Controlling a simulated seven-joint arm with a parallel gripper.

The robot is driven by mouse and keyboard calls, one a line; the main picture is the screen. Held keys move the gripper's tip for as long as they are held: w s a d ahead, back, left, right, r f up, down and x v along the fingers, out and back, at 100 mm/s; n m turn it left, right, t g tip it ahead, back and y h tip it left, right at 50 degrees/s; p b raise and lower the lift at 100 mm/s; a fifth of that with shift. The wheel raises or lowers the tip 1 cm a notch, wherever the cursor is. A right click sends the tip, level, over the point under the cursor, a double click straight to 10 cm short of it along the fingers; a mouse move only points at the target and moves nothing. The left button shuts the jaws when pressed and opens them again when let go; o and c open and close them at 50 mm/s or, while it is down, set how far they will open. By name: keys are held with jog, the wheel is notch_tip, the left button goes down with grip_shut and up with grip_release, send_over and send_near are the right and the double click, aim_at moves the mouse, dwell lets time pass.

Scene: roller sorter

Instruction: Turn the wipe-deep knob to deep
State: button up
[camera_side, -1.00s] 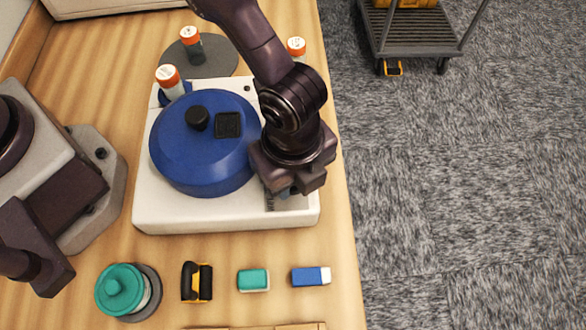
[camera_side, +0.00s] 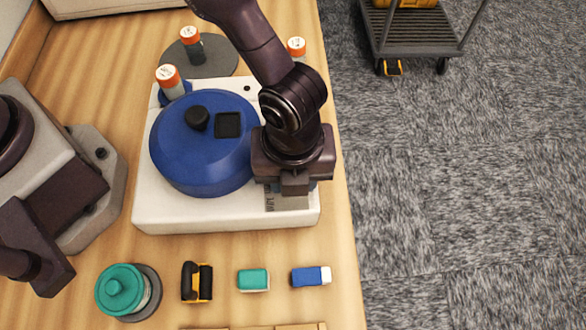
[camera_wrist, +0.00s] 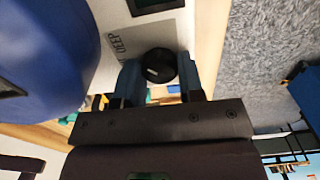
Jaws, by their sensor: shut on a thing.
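The wipe-deep knob (camera_wrist: 160,64) is a round black knob with a small white mark, seen in the wrist view between the blue fingers of my gripper (camera_wrist: 162,78). The fingers are shut on it from both sides. A grey label plate (camera_wrist: 122,40) with the word DEEP lies beside the knob. In the side view my gripper (camera_side: 293,190) is low over the right front corner of the white machine base (camera_side: 200,214). There my gripper hides the knob, and part of the label plate (camera_side: 285,203) shows below it.
A blue dome (camera_side: 190,160) with a black top knob stands just left of my gripper. Orange-capped bottles (camera_side: 168,78) stand behind. A teal round pot (camera_side: 122,290), a black-and-yellow tool (camera_side: 197,282), a teal block (camera_side: 253,280) and a blue-white block (camera_side: 310,276) lie in front.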

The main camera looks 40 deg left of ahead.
jog(key=o, duration=0.9)
jog(key=shift+r, duration=0.15)
notch_tip(320, 180, up, 13)
jog(key=shift+f, duration=0.15)
